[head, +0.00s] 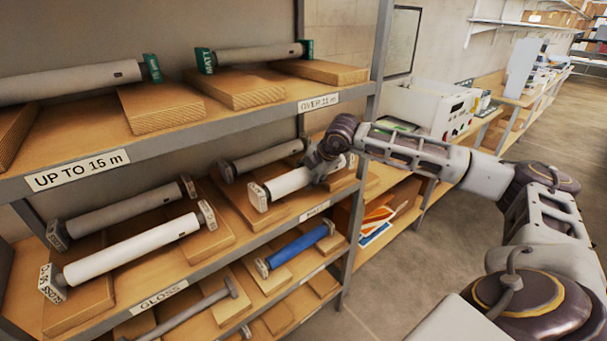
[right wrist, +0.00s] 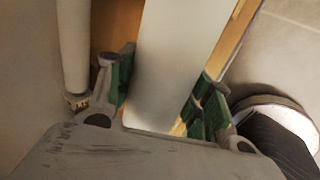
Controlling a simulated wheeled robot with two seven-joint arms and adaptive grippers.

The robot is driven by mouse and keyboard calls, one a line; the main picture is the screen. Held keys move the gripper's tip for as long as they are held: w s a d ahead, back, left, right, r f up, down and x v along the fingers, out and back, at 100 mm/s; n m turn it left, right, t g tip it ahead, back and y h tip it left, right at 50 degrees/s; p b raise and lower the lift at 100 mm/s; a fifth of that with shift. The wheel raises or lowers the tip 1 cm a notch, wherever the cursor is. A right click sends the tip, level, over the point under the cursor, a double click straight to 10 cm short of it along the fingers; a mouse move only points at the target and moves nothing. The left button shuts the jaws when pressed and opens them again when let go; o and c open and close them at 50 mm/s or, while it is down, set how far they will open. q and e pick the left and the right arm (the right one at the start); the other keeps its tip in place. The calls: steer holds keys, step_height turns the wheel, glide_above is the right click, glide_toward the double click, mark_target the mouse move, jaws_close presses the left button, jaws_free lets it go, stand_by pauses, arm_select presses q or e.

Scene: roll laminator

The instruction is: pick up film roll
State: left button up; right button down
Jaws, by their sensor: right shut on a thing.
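A white film roll (head: 288,183) with a pale labelled end plate lies level at the middle shelf, above the MATT label. It fills the middle of the right wrist view (right wrist: 178,45). My right gripper (head: 322,172) reaches down over the right part of this roll. Its green-padded fingers (right wrist: 166,78) sit on either side of the roll, shut on it. The roll's far right end is hidden behind the gripper. I cannot tell whether the roll touches its wooden rest. My left gripper is not in view.
A grey roll (head: 265,158) lies close behind the held one. Another white roll (head: 130,250) sits above the GLOSS label. A blue roll (head: 298,248) is on the shelf below. The upper shelf (head: 180,125) overhangs, and a grey post (head: 368,130) stands just right of my gripper.

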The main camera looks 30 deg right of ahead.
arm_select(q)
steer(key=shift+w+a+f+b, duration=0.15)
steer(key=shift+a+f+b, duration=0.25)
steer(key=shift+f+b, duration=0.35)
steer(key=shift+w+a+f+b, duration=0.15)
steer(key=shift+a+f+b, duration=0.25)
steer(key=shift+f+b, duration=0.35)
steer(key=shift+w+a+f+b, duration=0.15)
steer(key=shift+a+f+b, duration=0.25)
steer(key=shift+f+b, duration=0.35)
arm_select(e)
steer(key=s+d, duration=0.1)
steer(key=s, duration=1.1)
steer(key=shift+s, duration=0.15)
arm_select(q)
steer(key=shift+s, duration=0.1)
arm_select(e)
steer(key=shift+s, duration=0.1)
